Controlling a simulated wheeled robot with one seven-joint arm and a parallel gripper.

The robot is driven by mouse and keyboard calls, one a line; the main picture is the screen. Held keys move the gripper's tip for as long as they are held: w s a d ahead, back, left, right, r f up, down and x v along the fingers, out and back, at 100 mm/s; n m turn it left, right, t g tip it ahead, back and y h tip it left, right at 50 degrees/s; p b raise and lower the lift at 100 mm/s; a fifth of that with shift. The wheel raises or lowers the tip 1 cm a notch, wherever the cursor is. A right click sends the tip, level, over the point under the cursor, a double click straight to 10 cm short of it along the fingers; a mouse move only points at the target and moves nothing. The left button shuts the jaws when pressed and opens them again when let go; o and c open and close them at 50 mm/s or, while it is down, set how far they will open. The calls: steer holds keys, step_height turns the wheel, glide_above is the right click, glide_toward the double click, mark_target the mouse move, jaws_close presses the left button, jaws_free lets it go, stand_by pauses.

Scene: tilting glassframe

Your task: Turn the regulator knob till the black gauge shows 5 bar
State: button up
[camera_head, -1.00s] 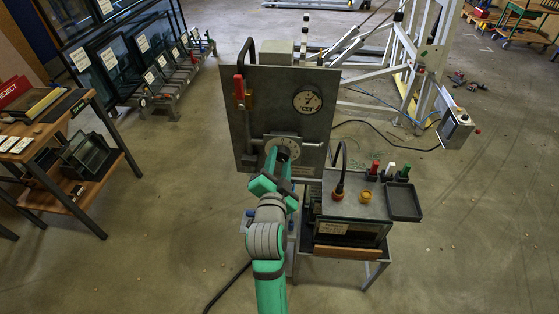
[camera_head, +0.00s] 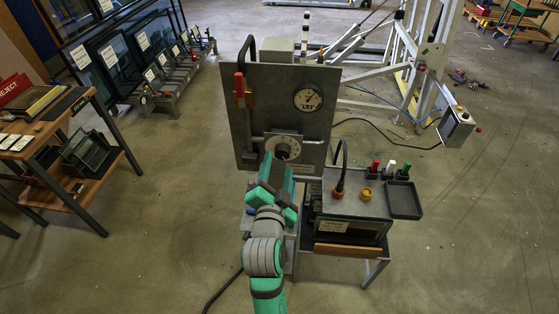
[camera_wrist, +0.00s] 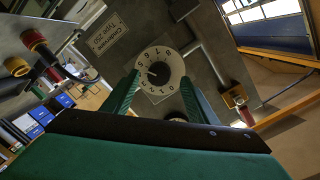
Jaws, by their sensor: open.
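The regulator knob (camera_head: 282,150) sits at the centre of a white numbered dial, low on the upright grey panel (camera_head: 312,76). It also shows in the wrist view (camera_wrist: 158,73), with the numbered dial ring around it. My gripper (camera_head: 279,165) is in front of and just below the knob. In the wrist view my gripper's two green fingers (camera_wrist: 160,98) are open, apart on either side of the dial, with nothing held between them.
A red-handled valve (camera_head: 240,86) is at the panel's left edge. A label plate (camera_wrist: 107,33) is beside the dial.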

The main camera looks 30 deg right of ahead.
steer(key=v, duration=0.3)
steer(key=shift+s+a, duration=0.1)
steer(key=shift+s, duration=0.05)
stand_by(0.4)
steer(key=s+a+f+n+t+y, duration=0.1)
steer(key=s+a+f+n+y, duration=0.5)
steer(key=s+a+f+n, duration=0.7)
steer(key=s+a+f+n+y, duration=0.1)
steer(key=s+a, duration=0.3)
steer(key=s, duration=0.5)
steer(key=s+a+f+n+y, duration=0.1)
steer(key=s+a+f+y, duration=0.1)
steer(key=s+a, duration=0.3)
steer(key=s, duration=0.4)
steer(key=shift+a+f+n+y, duration=0.2)
steer(key=shift+f+n+y, duration=0.1)
steer(key=shift+f+n, duration=0.1)
